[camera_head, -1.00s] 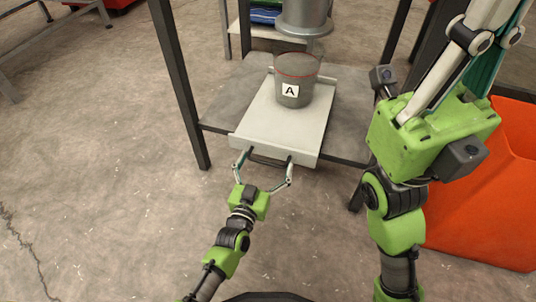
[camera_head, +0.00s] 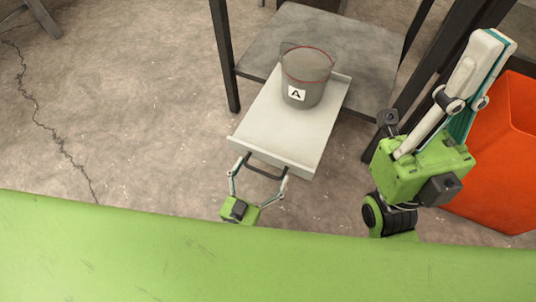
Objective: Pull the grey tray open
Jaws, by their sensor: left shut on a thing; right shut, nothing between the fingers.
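The grey tray (camera_head: 270,126) juts out toward me past the front edge of the dark shelf. A grey bucket (camera_head: 315,88) with a label "A" and a red line near its rim stands upright on it. My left gripper (camera_head: 263,170) is at the tray's front, shut on the dark tray handle (camera_head: 267,169). Most of my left arm is hidden. My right gripper (camera_head: 478,68) is shut and empty, pointing up at the right, apart from the tray.
The shelf (camera_head: 262,58) has dark metal legs, one (camera_head: 224,55) left of the tray. An orange bin (camera_head: 510,165) stands at the right beside my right arm. The concrete floor left of the tray is clear.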

